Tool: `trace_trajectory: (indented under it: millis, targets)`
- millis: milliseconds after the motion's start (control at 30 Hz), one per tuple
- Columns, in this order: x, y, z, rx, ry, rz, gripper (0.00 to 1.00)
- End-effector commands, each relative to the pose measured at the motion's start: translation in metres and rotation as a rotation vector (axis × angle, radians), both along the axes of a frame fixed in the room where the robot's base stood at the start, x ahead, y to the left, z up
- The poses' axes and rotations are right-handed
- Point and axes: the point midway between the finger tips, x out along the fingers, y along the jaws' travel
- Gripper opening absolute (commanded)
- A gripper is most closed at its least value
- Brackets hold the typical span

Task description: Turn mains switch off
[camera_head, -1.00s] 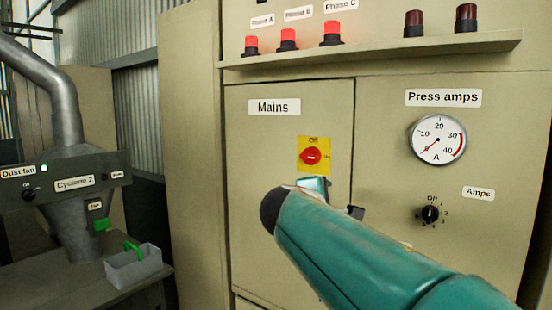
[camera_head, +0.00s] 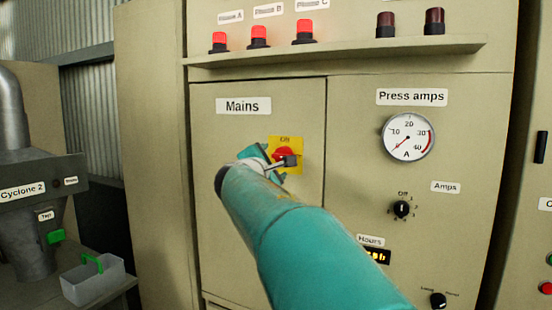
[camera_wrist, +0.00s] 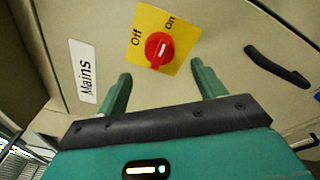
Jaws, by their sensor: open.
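The mains switch is a red rotary knob (camera_wrist: 159,49) on a yellow plate (camera_wrist: 143,25) marked Off and On. It sits on the cabinet door under the Mains label (camera_head: 243,105). In the wrist view its pale pointer line appears to lean toward On. In the head view the knob (camera_head: 283,152) is partly covered by my gripper (camera_head: 270,165). My gripper is open, and in the wrist view its two fingers (camera_wrist: 160,82) stand apart, one to each side below the knob. Nothing is between them, and the knob lies beyond the tips. I cannot tell whether any part touches the plate.
A black door handle (camera_wrist: 277,66) is right of the switch in the wrist view. A shelf (camera_head: 340,51) with indicator lamps juts out above. The Press amps gauge (camera_head: 408,137) and Amps knob (camera_head: 401,209) are to the right. A grey bin (camera_head: 92,281) stands at lower left.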

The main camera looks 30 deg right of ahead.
Motion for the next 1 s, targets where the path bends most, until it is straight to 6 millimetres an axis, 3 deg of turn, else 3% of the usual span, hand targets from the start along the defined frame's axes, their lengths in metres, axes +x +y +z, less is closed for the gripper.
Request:
trace_trajectory:
  millis: [100, 333, 767, 1000]
  targets:
    - [0.015, -0.021, 0.000, -0.002, 0.000, -0.005, 0.69]
    - [0.040, -0.047, 0.000, 0.000, -0.001, -0.002, 0.69]
    - [0.050, -0.055, 0.001, 0.000, -0.001, 0.002, 0.69]
    - [0.049, -0.055, 0.001, -0.001, -0.002, 0.001, 0.22]
